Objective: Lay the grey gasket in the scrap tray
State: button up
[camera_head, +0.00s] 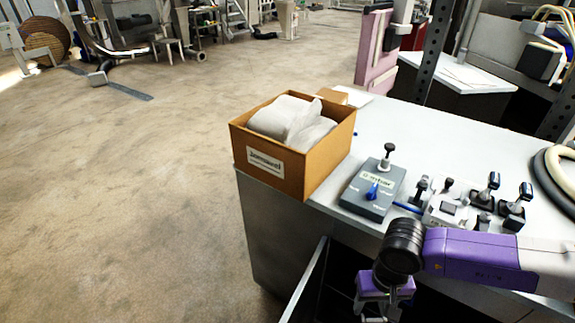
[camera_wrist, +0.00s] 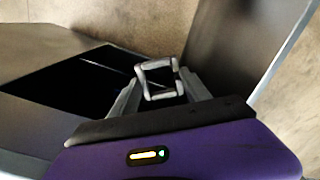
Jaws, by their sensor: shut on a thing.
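In the wrist view the grey gasket (camera_wrist: 162,96), a small squarish ring, is between the fingertips of my gripper (camera_wrist: 158,87). My gripper is shut on it. In the head view my gripper (camera_head: 385,300) points down at the counter's front, over a dark open drawer or tray (camera_head: 308,282). The gasket cannot be made out there. The wrist view shows a dark hollow (camera_wrist: 60,84) to the left of the gasket and a dark upright panel (camera_wrist: 240,40) to its right. I cannot tell for certain which of these is the scrap tray.
A cardboard box (camera_head: 279,170) with white bags stands at the counter's left corner. A grey control box (camera_head: 372,190) and several small levers (camera_head: 513,208) stand near my arm. Hose coils (camera_head: 560,175) lie at the right.

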jog(key=s+f, duration=0.1)
jog(key=f, duration=0.1)
jog(key=s+f, duration=0.2)
jog(key=shift+s+a+f, duration=0.1)
jog(key=shift+s, duration=0.2)
jog(key=shift+w, duration=0.1)
